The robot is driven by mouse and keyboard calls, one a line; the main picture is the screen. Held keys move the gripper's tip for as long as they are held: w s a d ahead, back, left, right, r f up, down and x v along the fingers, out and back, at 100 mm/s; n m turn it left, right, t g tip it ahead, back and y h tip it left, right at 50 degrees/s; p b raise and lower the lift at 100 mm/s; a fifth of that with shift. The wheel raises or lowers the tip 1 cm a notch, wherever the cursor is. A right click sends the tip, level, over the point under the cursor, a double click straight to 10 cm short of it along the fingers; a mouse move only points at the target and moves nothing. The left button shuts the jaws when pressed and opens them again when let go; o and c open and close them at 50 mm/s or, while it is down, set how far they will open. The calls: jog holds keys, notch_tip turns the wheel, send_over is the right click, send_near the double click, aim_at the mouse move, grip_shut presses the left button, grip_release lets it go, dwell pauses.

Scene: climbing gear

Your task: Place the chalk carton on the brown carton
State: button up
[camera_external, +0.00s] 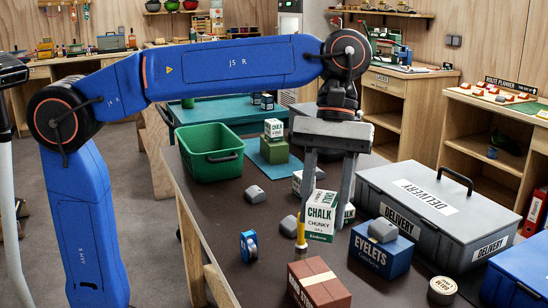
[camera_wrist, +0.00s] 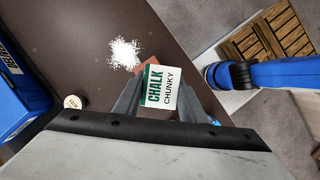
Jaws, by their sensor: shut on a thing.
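The chalk carton (camera_external: 320,217), white and green with "CHALK CHUNKY" on it, is upright between the two fingers of my gripper (camera_external: 325,225). My gripper is shut on it; in the wrist view the carton (camera_wrist: 160,88) also sits between the fingers. I cannot tell how far it is above the table. The brown carton (camera_external: 318,287), reddish brown with a pale tape strip on top, stands at the table's front, nearer the camera than the chalk carton. In the wrist view only a small reddish-brown part (camera_wrist: 149,63) shows behind the chalk carton.
A blue eyelets carton (camera_external: 381,258) with a grey lump on top and a grey delivery box (camera_external: 430,215) stand at right. A yellow-topped thing (camera_external: 301,243), a blue roll (camera_external: 249,246) and a round tin (camera_external: 442,289) are nearby. A green crate (camera_external: 208,165) stands behind.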

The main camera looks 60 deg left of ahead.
jog(key=shift+d+f, duration=0.1)
jog(key=shift+f, duration=4.8)
jog(key=shift+f, duration=0.15)
jog(key=o, duration=1.1)
jog(key=v, duration=1.2)
jog(key=shift+s, duration=0.1)
